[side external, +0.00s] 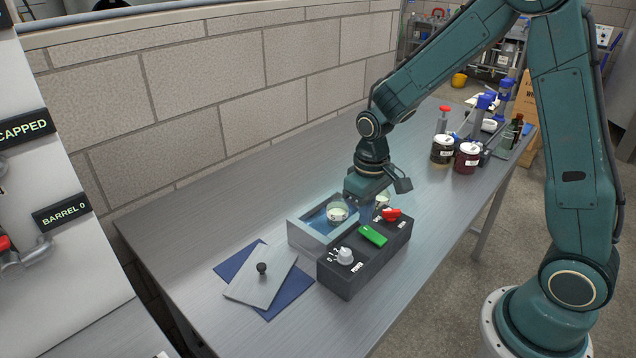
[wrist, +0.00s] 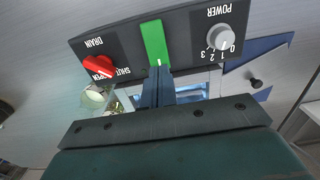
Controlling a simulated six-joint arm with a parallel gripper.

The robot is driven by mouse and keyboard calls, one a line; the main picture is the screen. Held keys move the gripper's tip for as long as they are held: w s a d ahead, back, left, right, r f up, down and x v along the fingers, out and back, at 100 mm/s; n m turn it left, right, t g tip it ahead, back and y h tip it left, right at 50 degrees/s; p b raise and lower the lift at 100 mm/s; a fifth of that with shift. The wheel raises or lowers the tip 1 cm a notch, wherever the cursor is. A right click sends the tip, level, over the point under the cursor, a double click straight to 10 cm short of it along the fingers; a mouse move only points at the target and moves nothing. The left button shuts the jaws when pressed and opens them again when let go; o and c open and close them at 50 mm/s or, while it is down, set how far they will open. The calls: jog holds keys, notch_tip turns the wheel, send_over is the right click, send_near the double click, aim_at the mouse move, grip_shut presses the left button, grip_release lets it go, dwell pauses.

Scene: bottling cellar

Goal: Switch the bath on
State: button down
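The bath (side external: 309,235) is an open grey tub of bluish water. A dark control box (side external: 341,278) runs along its front. The box has a white POWER knob (side external: 345,256) marked 0 to 3, a bright green rectangular switch (side external: 373,236) and a red DRAIN handle (side external: 391,214). The wrist view also shows the knob (wrist: 221,37), green switch (wrist: 155,42) and red handle (wrist: 98,67). I cannot tell the knob's setting. My gripper (wrist: 159,68) looks shut and empty, its fingertips at the green switch's near end; contact is unclear.
A grey lid with a dark knob (side external: 262,281) lies on a blue cloth (side external: 233,262), left of the bath. Jars (side external: 467,158) and bottles stand at the far right. The bench front is clear.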

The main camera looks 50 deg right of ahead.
jog(key=shift+f, duration=1.1)
dwell(0.6)
jog(key=shift+r, duration=3.05)
jog(key=shift+r, duration=0.1)
jog(key=shift+s+r, duration=0.15)
jog(key=shift+r, duration=0.1)
jog(key=s+a+r+t, duration=0.2)
jog(key=s+r+t, duration=0.3)
jog(key=s+r, duration=0.9)
jog(key=s, duration=0.4)
jog(key=shift+r+t, duration=0.3)
jog(key=shift+r, duration=0.05)
